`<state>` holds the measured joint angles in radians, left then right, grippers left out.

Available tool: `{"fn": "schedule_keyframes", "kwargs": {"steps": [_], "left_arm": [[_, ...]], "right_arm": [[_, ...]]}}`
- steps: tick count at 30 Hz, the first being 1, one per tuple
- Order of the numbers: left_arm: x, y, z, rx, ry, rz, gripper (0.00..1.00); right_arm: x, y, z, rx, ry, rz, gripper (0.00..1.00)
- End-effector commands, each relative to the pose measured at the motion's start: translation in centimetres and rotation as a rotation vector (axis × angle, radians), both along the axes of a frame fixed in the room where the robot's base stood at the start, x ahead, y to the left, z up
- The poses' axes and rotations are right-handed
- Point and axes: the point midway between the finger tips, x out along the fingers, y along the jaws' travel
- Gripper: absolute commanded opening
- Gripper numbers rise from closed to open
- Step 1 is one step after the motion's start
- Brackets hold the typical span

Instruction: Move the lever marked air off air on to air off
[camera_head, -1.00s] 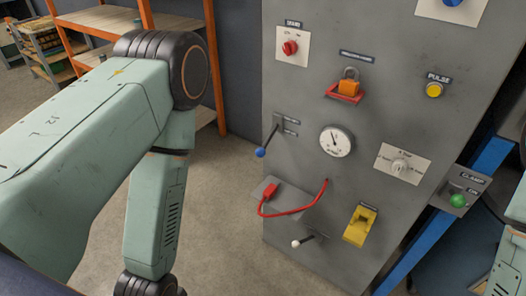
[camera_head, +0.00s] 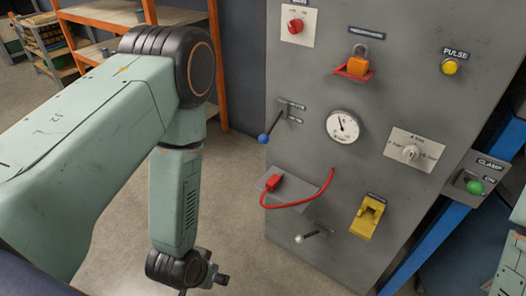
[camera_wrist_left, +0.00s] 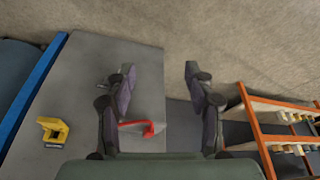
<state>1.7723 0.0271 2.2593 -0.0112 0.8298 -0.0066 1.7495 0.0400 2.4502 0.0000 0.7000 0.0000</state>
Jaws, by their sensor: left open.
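A lever with a blue ball knob (camera_head: 263,139) sticks out from the left edge of the grey panel (camera_head: 330,200), beside two small plates (camera_head: 291,112) whose lettering is too small to read. Its knob hangs down and to the left. A second lever with a white knob (camera_head: 300,239) sits lower on the panel, its label also unreadable. I cannot confirm which one is marked air. My left gripper (camera_wrist_left: 160,72) is open and empty in the left wrist view. In the head view it is mostly hidden below its wrist, low and left of the panel, apart from both levers.
The panel also carries a gauge (camera_head: 343,127), an orange padlock (camera_head: 357,61), a red plug with cable (camera_head: 275,183), a yellow switch (camera_head: 368,216) and a white dial (camera_head: 411,152). An orange-framed shelf (camera_head: 216,60) stands behind. Floor left of the panel is clear.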

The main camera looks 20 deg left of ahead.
Motion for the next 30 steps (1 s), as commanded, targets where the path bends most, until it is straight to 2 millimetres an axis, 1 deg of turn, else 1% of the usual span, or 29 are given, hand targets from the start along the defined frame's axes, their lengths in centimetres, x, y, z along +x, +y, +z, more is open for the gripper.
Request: {"fn": "schedule_keyframes", "kwargs": {"steps": [1,2,3,4,5,6,8,9,12,14,16,19,22,30], "left_arm": [[4.8,-0.1,-1.5,0.003,-0.135,-0.011,0.54],[7.7,-0.1,-1.4,0.005,-0.225,-0.018,0.54],[11.7,-0.2,-0.9,0.007,-0.352,-0.028,0.54],[14.5,-0.3,-0.3,0.010,-0.447,-0.035,0.54],[17.1,-0.3,0.7,0.013,-0.542,-0.043,0.54],[20.1,-0.5,2.2,0.018,-0.660,-0.051,0.54],[23.8,-0.6,5.0,0.024,-0.823,-0.062,0.54],[25.6,-0.7,6.9,0.028,-0.919,-0.067,0.54],[28.3,-0.8,11.1,0.036,-1.100,-0.077,0.54],[28.9,-0.9,12.6,0.040,-1.167,-0.081,0.54],[29.0,-0.9,13.6,0.044,-1.211,-0.083,0.54],[29.2,-0.9,14.1,0.048,-1.234,-0.085,0.54],[30.1,-1.0,14.1,0.050,-1.236,-0.086,0.54],[34.2,-1.1,13.9,0.049,-1.234,-0.085,0.54]], "right_arm": [[0.0,0.0,-2.1,0.000,0.000,0.000,0.40],[0.0,0.0,-2.7,0.000,0.000,0.000,0.40],[0.0,0.0,-3.5,0.000,0.000,0.000,0.40],[0.0,0.0,-4.0,0.000,0.000,0.000,0.40],[0.0,0.0,-4.4,0.000,0.000,0.000,0.40],[0.0,0.0,-4.8,0.000,0.000,0.000,0.40],[0.0,0.0,-5.2,0.000,-0.001,0.000,0.40],[0.0,0.0,-5.2,0.000,-0.001,0.000,0.40],[0.0,0.0,-4.9,0.000,-0.001,0.000,0.40],[0.0,0.0,-4.8,0.000,-0.001,0.000,0.40],[0.1,0.0,-4.8,0.000,-0.001,0.000,0.40],[0.0,0.0,-4.8,0.000,-0.001,0.000,0.40],[0.0,0.0,-5.1,0.000,-0.001,0.000,0.40],[0.0,0.0,-6.4,0.000,-0.001,0.000,0.40]]}}
